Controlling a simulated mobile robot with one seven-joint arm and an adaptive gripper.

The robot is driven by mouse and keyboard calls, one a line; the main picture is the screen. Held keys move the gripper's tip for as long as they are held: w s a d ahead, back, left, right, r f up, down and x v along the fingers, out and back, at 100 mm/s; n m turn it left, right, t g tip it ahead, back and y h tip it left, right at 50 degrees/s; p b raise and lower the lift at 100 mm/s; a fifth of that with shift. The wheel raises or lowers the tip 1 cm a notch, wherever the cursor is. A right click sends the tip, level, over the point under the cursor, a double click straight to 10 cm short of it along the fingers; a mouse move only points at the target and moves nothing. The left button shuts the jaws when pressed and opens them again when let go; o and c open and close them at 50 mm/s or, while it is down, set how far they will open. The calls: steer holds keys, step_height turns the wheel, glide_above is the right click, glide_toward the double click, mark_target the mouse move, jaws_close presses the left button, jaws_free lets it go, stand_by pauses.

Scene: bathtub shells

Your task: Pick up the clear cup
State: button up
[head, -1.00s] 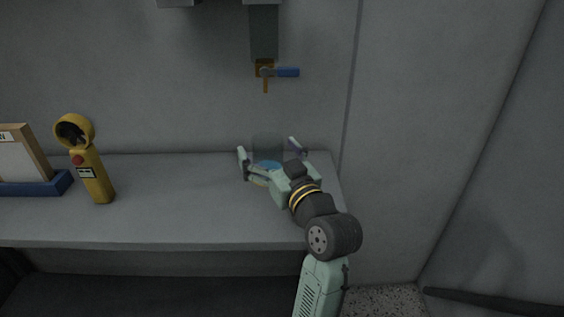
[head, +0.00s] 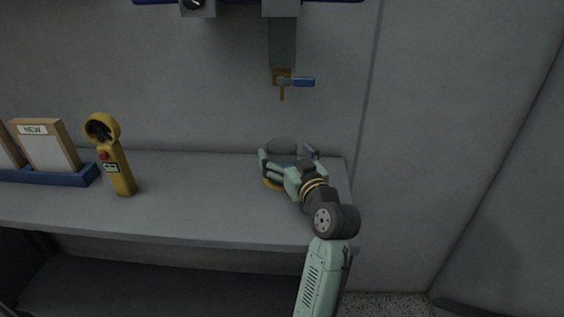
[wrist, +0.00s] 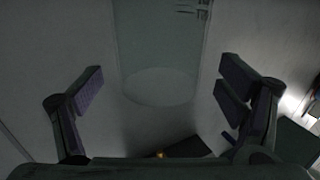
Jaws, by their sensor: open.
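The clear cup (head: 281,147) stands near the right end of the grey shelf (head: 190,185), close to the back wall. It is faint and see-through, and its lower part is hidden behind my gripper in the head view. My gripper (head: 287,155) is open, with its fingers on either side of the cup in that view. In the wrist view, the cup (wrist: 160,55) shows as a pale see-through shape with a rounded end, ahead of and between the spread fingers (wrist: 162,82). I cannot tell whether either finger touches it.
A yellow handheld device (head: 115,165) stands upright left of the gripper. A blue holder (head: 75,178) with framed cards is at the far left. The shelf between device and gripper is clear.

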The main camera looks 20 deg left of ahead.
steer(key=shift+x, duration=1.15)
steer(key=shift+c, duration=0.6)
steer(key=c, duration=1.1)
steer(key=shift+c, duration=0.2)
steer(key=shift+r, duration=0.1)
